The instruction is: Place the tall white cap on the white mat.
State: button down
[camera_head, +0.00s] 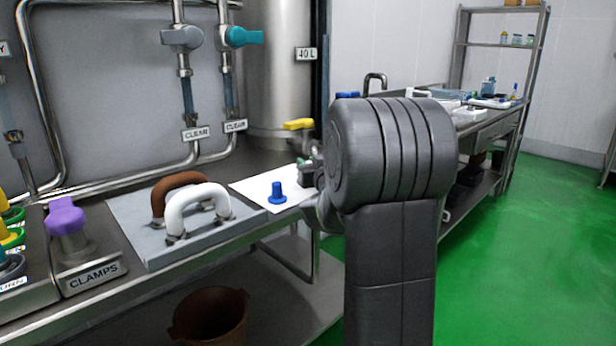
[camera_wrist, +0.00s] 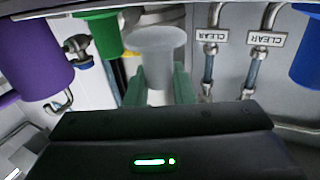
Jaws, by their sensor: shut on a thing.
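In the wrist view, my gripper (camera_wrist: 159,80) has its two green fingers closed around a pale white cap (camera_wrist: 157,45) with a wide round end and a narrower body. The cap's lower part is between the fingers. In the head view my arm hides the gripper and the held cap. The white mat (camera_head: 248,187) lies on the steel bench, with a short blue cap (camera_head: 277,194) standing on it. My arm covers the mat's right side.
Left of the mat, a grey board (camera_head: 140,220) carries a brown handle (camera_head: 168,190) and a white handle (camera_head: 190,203). A purple-topped piece (camera_head: 66,217) stands by the CLAMPS label. A yellow valve handle (camera_head: 299,124) rises behind the mat. A brown bucket (camera_head: 212,315) is below.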

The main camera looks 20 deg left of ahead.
notch_tip(320, 180, down, 2)
jog(key=shift+f, duration=0.2)
jog(key=shift+r, duration=0.1)
jog(key=c, duration=1.2)
grip_release()
jog(key=shift+c, duration=0.2)
jog(key=shift+s+d, duration=0.1)
jog(key=p+v, duration=0.1)
jog(key=v, duration=1)
jog(key=shift+s+d, duration=0.2)
jog(key=shift+d, duration=0.05)
